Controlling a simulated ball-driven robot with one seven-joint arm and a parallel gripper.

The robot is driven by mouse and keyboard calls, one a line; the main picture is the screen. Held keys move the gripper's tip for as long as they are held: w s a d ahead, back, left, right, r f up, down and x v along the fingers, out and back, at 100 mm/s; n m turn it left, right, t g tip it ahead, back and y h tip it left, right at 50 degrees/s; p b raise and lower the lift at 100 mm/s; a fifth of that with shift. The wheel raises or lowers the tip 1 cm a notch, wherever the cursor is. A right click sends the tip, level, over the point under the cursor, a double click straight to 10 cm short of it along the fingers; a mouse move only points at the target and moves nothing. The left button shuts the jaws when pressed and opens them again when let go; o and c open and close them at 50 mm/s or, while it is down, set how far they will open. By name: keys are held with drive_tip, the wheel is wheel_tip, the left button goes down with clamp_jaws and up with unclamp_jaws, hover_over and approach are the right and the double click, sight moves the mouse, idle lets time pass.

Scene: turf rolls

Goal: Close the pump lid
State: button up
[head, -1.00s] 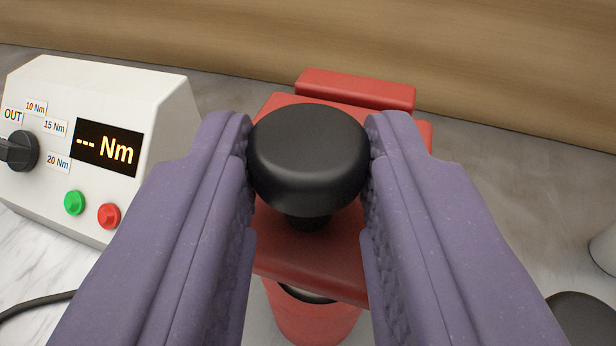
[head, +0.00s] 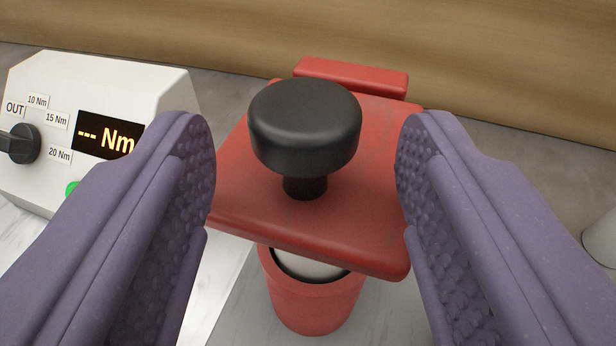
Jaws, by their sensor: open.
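The pump lid (head: 350,190) is a flat red square plate with a black round knob (head: 305,120) on a short stem. A red hinge block (head: 350,76) sits at its back edge. Below the front edge is the red cylindrical pump body (head: 315,300). Part of its dark-rimmed opening shows under the lid, so the lid's front edge stands apart from the rim. The lid hides the rest of the opening. My gripper (head: 306,128) is open, its purple fingers on either side of the knob with a gap on both sides, touching nothing that I can see.
A white torque box (head: 150,90) with a "--- Nm" display, a black dial (head: 22,143) and a green button (head: 72,188) stands at the left. A wooden wall (head: 450,50) runs along the back. A pale object (head: 602,240) is cut off at the right edge.

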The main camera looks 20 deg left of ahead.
drive_tip(key=p+v, duration=0.1)
drive_tip(key=v, duration=0.5)
drive_tip(key=shift+s, duration=0.4)
drive_tip(key=shift+d+r, duration=0.15)
